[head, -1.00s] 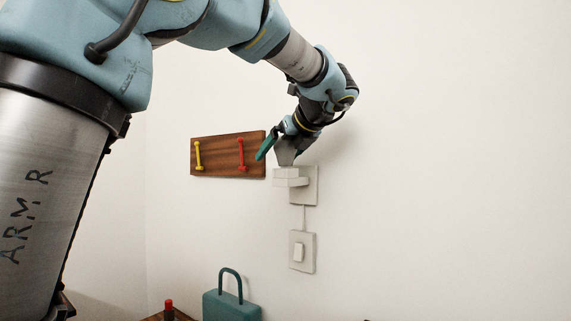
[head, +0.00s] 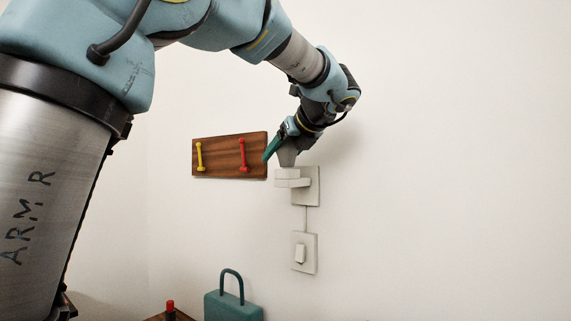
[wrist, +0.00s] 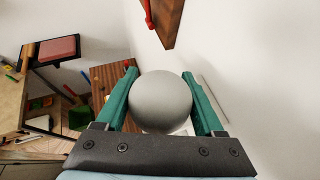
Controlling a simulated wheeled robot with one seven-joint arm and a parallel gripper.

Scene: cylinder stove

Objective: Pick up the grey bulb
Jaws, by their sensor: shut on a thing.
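The grey bulb (wrist: 161,101) fills the space between the two green fingers of my gripper (wrist: 161,85) in the wrist view. Both fingers are shut on its sides. In the head view my gripper (head: 277,153) points down at the white wall fixture (head: 289,177), and the bulb (head: 287,155) shows as a grey shape just above it. A bit of white shows below the bulb in the wrist view. I cannot tell whether the bulb still touches the fixture.
A wooden board (head: 220,157) with a yellow and a red handle hangs on the wall just left of my gripper. A white switch (head: 300,253) is below the fixture. A teal case (head: 233,301) and a red-topped item (head: 170,309) stand low down. The wall at right is bare.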

